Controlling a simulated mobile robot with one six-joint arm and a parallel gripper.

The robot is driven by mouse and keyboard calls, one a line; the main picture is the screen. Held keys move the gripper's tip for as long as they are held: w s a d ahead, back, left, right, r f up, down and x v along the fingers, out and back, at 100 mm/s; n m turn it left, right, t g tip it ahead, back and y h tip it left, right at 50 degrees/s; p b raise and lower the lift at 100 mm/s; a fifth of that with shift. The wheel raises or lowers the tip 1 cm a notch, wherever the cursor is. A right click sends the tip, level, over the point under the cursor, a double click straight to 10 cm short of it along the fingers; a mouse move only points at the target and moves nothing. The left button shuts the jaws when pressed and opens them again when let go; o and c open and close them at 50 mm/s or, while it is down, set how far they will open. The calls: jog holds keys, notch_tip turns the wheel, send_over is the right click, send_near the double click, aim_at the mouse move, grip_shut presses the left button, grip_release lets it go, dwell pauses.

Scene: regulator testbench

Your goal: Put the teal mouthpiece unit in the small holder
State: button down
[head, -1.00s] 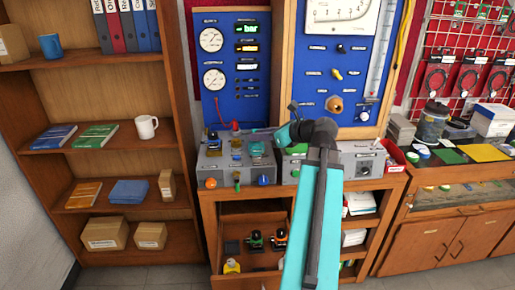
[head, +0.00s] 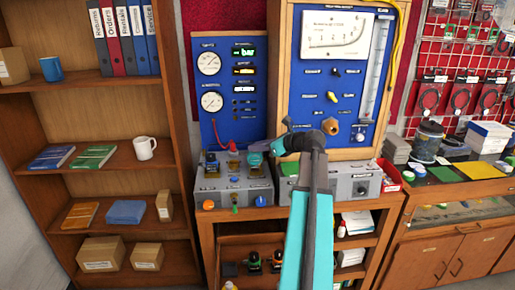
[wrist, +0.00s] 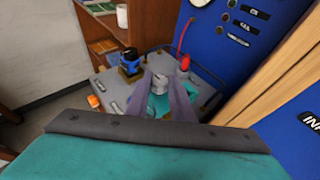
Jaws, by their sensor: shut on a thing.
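My gripper (wrist: 160,98) is shut on the teal mouthpiece unit (wrist: 158,106), which has a grey round top and sits between the two grey fingers in the wrist view. In the head view the teal unit (head: 255,158) is small and shows above the right part of the left grey bench box (head: 235,190). The fingers hide part of it, and a gap below it is hard to judge. I cannot clearly pick out the small holder. A blue-topped unit (wrist: 129,62) stands on a brass-coloured mount on the box, left of my gripper.
A blue gauge panel (head: 228,90) stands behind the box, with a red hose (wrist: 185,38) in front of it. A wooden-framed panel (head: 335,80) rises to the right. An open drawer below holds a green (head: 254,261) and an orange unit (head: 276,260).

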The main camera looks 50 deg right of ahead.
jog(key=w+d+p, duration=0.1)
jog(key=w+d, duration=0.3)
jog(key=shift+d+f, duration=0.25)
dwell(0.3)
jog(key=shift+f+p, duration=0.8)
jog(key=shift+f, duration=0.95)
jog(key=shift+f, duration=0.1)
jog(key=c, duration=1.5)
grip_release()
jog(key=shift+c, duration=0.2)
jog(key=a+b+v, duration=0.1)
jog(key=b+v, duration=0.2)
jog(key=v, duration=0.9)
jog(key=shift+d, duration=0.45)
